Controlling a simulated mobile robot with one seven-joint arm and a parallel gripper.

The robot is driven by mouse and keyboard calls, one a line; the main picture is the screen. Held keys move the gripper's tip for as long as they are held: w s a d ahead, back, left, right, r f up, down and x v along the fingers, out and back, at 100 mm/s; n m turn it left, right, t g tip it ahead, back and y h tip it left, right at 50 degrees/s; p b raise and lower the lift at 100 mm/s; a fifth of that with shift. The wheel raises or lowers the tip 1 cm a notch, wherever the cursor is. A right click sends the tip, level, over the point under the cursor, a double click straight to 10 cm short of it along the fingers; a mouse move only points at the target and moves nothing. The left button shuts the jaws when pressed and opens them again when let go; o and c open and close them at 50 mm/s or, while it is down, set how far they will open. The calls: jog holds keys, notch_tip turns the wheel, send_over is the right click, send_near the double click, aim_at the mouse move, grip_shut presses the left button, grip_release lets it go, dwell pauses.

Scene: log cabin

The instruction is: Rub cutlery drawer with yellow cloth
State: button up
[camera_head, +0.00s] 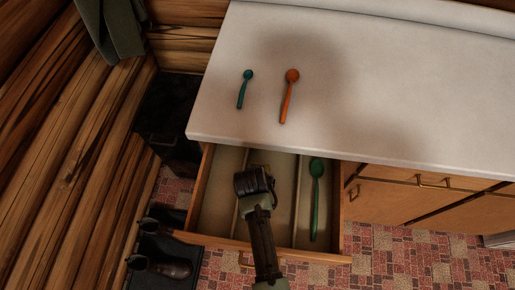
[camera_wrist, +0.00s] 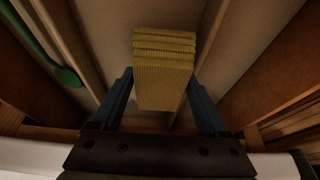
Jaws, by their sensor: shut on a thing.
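The cutlery drawer (camera_head: 219,216) is pulled open below the white counter; its inside is split by dividers into lengthwise compartments. My gripper (camera_head: 257,178) is down over the drawer's middle part. In the wrist view my gripper (camera_wrist: 160,92) is shut on the folded, ribbed yellow cloth (camera_wrist: 164,60), with a blue finger on each side. The cloth is over the pale drawer floor (camera_wrist: 113,45) between dividers; I cannot tell whether it touches the floor. In the head view the cloth is hidden behind my gripper. A green spoon (camera_head: 316,200) lies in the right compartment; it also shows in the wrist view (camera_wrist: 38,45).
A small teal spoon (camera_head: 244,90) and an orange spoon (camera_head: 288,98) lie on the white counter (camera_head: 400,75). Dark boots (camera_head: 165,262) stand on a mat left of the drawer. A log wall (camera_head: 75,150) is at the left.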

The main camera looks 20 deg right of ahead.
jog(key=shift+r+p, duration=1.6)
jog(key=shift+r, duration=0.5)
jog(key=shift+a, duration=0.1)
